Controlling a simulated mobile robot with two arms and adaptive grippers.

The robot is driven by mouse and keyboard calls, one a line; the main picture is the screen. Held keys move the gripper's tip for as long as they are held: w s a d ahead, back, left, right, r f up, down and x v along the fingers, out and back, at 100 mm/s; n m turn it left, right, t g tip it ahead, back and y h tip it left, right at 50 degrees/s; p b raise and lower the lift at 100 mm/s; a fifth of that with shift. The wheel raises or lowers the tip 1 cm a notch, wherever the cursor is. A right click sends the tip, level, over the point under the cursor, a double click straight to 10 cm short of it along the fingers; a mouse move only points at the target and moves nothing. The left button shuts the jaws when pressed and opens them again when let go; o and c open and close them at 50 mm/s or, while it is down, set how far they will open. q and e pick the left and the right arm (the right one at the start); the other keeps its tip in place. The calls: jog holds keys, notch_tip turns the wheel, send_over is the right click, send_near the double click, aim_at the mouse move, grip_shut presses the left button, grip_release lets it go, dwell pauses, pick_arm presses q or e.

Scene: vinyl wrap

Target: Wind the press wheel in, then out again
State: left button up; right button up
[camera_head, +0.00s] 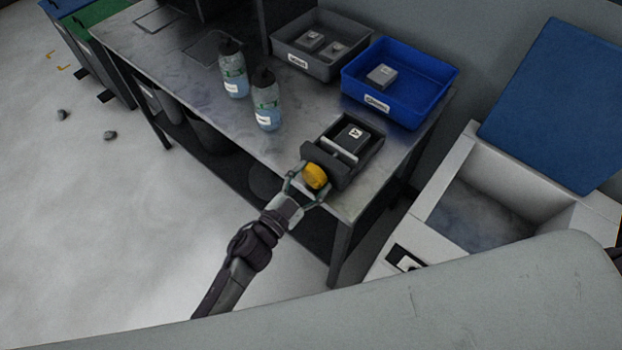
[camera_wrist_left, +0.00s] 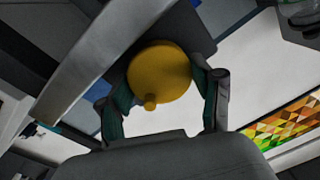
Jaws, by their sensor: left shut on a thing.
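The yellow press wheel (camera_head: 316,176) is on the near side of the dark press (camera_head: 364,164), at the table's front edge. In the left wrist view the wheel (camera_wrist_left: 160,72) is round, with a small knob pointing down toward the palm. My left gripper (camera_head: 309,183) is shut on the wheel, with one finger on each side of it (camera_wrist_left: 164,92). Inside the press a grey block with a dark mark (camera_head: 357,135) lies behind a pale plate (camera_head: 340,149). Whether the plate touches the block is hard to tell. My right gripper is not in view.
On the metal table (camera_head: 180,70) stand two bottles (camera_head: 234,72) (camera_head: 266,102), a grey bin (camera_head: 318,48) with blocks and a blue bin (camera_head: 420,92) with one block. An open white box (camera_head: 460,150) with a blue lid (camera_head: 560,100) stands right of the table.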

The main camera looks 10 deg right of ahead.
pick_arm(q)
jog(key=shift+m, duration=0.3)
jog(key=o, duration=1.2)
jog(key=shift+c, duration=0.2)
jog(key=shift+a, duration=0.1)
jog(key=v, duration=1.2)
jog(key=shift+f, duration=0.1)
